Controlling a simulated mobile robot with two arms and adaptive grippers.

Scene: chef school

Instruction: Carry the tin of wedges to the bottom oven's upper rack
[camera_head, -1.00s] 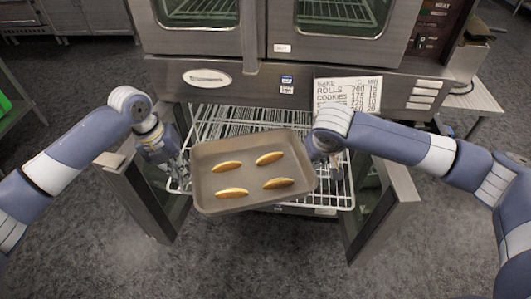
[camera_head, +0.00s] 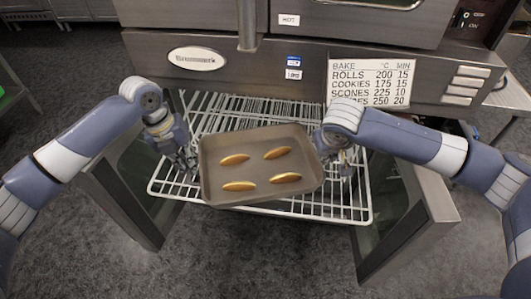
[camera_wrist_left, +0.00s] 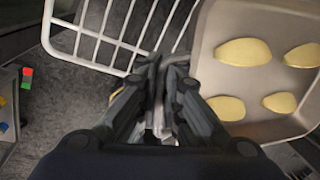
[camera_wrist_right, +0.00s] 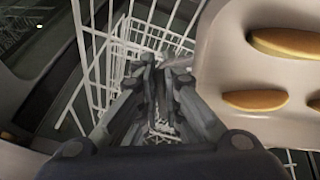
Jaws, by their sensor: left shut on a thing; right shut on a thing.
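The tin (camera_head: 262,193) is a grey-brown rectangular tray with several golden wedges (camera_head: 285,177) lying apart in it. My left gripper (camera_head: 188,165) is shut on the tin's left edge, and my right gripper (camera_head: 330,160) is shut on its right edge. The tin is nearly level, slightly turned, over the front of a pulled-out white wire rack (camera_head: 345,208) of the bottom oven. The tin also shows in the left wrist view (camera_wrist_left: 262,85) and in the right wrist view (camera_wrist_right: 240,75). I cannot tell whether the tin touches the rack.
The bottom oven's left door (camera_head: 125,200) and right door (camera_head: 405,225) stand open on either side of the rack. A bake-times card (camera_head: 370,82) is on the oven front above. More rack wires (camera_wrist_right: 150,40) show lower down in the right wrist view.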

